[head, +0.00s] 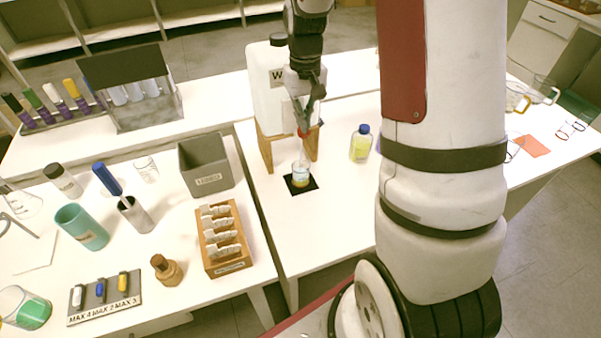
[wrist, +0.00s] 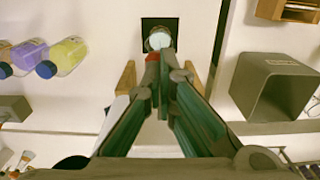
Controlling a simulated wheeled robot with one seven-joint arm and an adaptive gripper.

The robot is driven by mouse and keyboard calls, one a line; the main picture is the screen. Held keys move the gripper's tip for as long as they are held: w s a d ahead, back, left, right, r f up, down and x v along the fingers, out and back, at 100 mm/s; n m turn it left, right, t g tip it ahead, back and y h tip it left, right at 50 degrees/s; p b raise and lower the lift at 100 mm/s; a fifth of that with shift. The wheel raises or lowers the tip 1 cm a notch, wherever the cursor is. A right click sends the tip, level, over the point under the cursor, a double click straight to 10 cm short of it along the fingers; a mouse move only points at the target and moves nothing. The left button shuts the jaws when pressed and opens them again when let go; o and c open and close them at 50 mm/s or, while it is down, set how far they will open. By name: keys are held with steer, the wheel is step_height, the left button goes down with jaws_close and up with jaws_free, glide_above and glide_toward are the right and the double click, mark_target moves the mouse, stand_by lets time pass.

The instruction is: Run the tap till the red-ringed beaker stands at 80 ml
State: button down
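A white water container (head: 267,97) stands on a wooden stand (head: 266,149). Its red tap (head: 301,132) is at the front; a bit of red (wrist: 153,57) shows at my fingertips in the wrist view. A small beaker (head: 300,173) stands upright below the tap on a black mat (head: 301,187); it also shows in the wrist view (wrist: 158,39). It looks pale blue with a yellowish lower part; its ring, scale and level are too small to read. My gripper (head: 303,122) points down at the tap, fingertips close together. Whether they grip the tap is hidden.
A yellow bottle with a blue cap (head: 361,146) stands right of the beaker. A grey bin (head: 206,165) and a wooden rack (head: 225,240) stand to the left. A dark-topped case (head: 130,88) is at the back left. The table in front of the mat is clear.

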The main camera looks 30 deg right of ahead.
steer(key=shift+r, duration=0.4)
stand_by(0.3)
step_height(320, 180, up, 8)
steer(key=p, duration=0.4)
steer(key=shift+f, duration=0.15)
steer(key=s+a+r+n+t, duration=0.1)
steer(key=s+a+r+t, duration=0.2)
steer(key=s+a+r, duration=0.75)
steer(key=s+a+r+n+t, duration=0.1)
steer(key=s+a+r+t, duration=0.1)
steer(key=s, duration=1.2)
step_height(320, 180, up, 2)
steer(key=shift+a+r, duration=0.2)
steer(key=shift+a, duration=0.45)
